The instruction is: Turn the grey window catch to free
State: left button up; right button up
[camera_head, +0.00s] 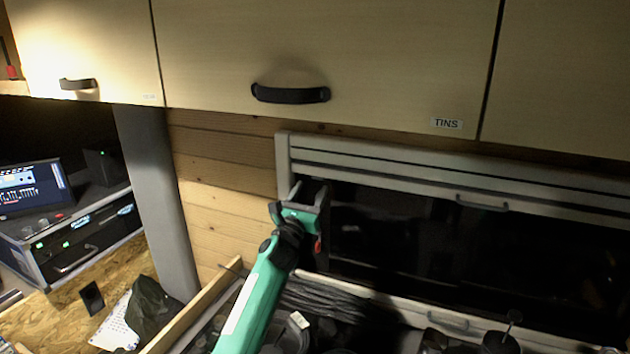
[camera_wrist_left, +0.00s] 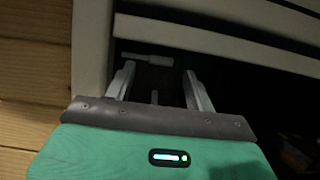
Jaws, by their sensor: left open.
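My left gripper (camera_head: 311,188) is at the left end of the dark window (camera_head: 420,235), just inside its pale frame (camera_head: 284,160). In the left wrist view its two fingers (camera_wrist_left: 158,78) are apart, with a gap between them. A small grey bar, which looks like the window catch (camera_wrist_left: 147,59), lies roughly level across the picture just beyond the fingertips. It spans most of the gap; I cannot tell whether a finger touches it. In the head view the catch is hidden behind my gripper. My right gripper is not in view.
Wooden cupboards with dark handles (camera_head: 290,94) hang above. Below are dark coiled cables (camera_head: 325,300) and a wooden edge (camera_head: 195,308). A grey pillar (camera_head: 158,200) and electronics (camera_head: 75,235) stand left.

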aim_at(317, 179)
pick_arm(q)
jog(key=shift+x, duration=1.95)
jog(key=shift+c, duration=0.2)
